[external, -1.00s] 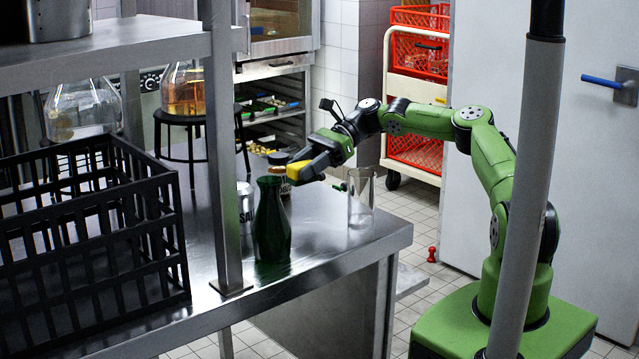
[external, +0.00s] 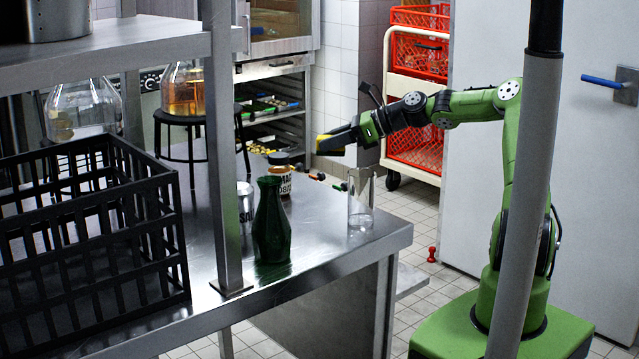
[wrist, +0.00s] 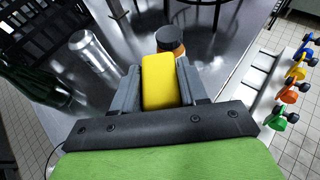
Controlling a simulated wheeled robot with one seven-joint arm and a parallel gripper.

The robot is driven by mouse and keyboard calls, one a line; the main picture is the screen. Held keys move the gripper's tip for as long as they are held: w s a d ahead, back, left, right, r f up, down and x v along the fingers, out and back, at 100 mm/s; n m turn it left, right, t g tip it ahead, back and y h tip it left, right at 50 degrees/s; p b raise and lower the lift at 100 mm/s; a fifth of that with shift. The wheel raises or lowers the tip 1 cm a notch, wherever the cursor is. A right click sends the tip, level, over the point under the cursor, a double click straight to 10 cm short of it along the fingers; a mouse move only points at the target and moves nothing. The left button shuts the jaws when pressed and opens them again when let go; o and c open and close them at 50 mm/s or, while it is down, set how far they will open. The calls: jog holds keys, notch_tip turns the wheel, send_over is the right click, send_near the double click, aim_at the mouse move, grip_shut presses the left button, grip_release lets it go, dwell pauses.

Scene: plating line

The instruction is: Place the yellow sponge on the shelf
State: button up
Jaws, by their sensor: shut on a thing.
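My gripper (external: 335,143) is shut on the yellow sponge (wrist: 159,82) and holds it in the air above the back right part of the steel table. In the wrist view the sponge sits between the two grey fingers. The shelf (external: 130,42) is the steel board at the upper left, raised above the table on posts. A metal pot (external: 60,18) stands on it. My gripper is to the right of the shelf and apart from it.
On the table (external: 330,246) stand a green bottle (external: 271,225), a clear glass (external: 360,205), a dark-lidded jar (external: 280,176) and a metal can (external: 244,203). A black crate (external: 90,245) fills the left side. A shelf post (external: 222,160) rises near the front edge.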

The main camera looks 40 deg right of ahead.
jog(key=s+d+r+m+t+h+b, duration=0.1)
jog(key=s+d+r+m+t+h, duration=0.15)
jog(key=d+m+h, duration=0.45)
jog(key=s+d+r+m+t+h+b, duration=0.1)
jog(key=s+d+m+t+h, duration=0.2)
jog(key=d, duration=0.8)
jog(key=shift+n+g, duration=0.3)
jog(key=shift+g, duration=0.55)
jog(key=f+b, duration=0.1)
jog(key=f, duration=1.2)
jog(key=f+b, duration=0.1)
jog(key=f, duration=1.3)
jog(key=s+f+b, duration=0.1)
jog(key=f+b, duration=0.1)
jog(key=f, duration=1.1)
jog(key=shift+f, duration=0.35)
jog(key=shift+d+r, duration=0.1)
jog(key=o, duration=1)
